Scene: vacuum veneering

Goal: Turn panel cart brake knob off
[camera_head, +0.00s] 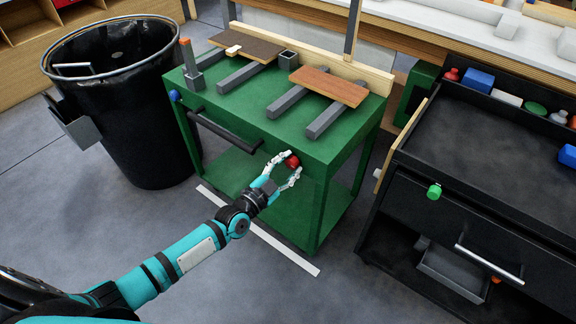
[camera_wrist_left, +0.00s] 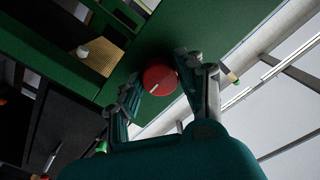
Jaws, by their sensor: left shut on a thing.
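The green panel cart (camera_head: 230,103) stands in the middle of the head view. Its red brake knob (camera_head: 292,161) sits on the front face near the right corner. The knob also shows in the left wrist view (camera_wrist_left: 159,79), with a pale line on its face. My left gripper (camera_head: 285,168) comes in from the lower left and is shut on the knob. In the left wrist view its two fingers (camera_wrist_left: 152,85) stand on either side of the knob. My right gripper is in neither view.
A black bin (camera_head: 140,130) stands left of the cart, and a black workbench cart (camera_head: 500,130) with a green knob (camera_head: 434,191) stands to the right. Wood panels (camera_head: 328,87) lie on grey bars on the cart top. A white strip (camera_head: 260,232) marks the floor in front.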

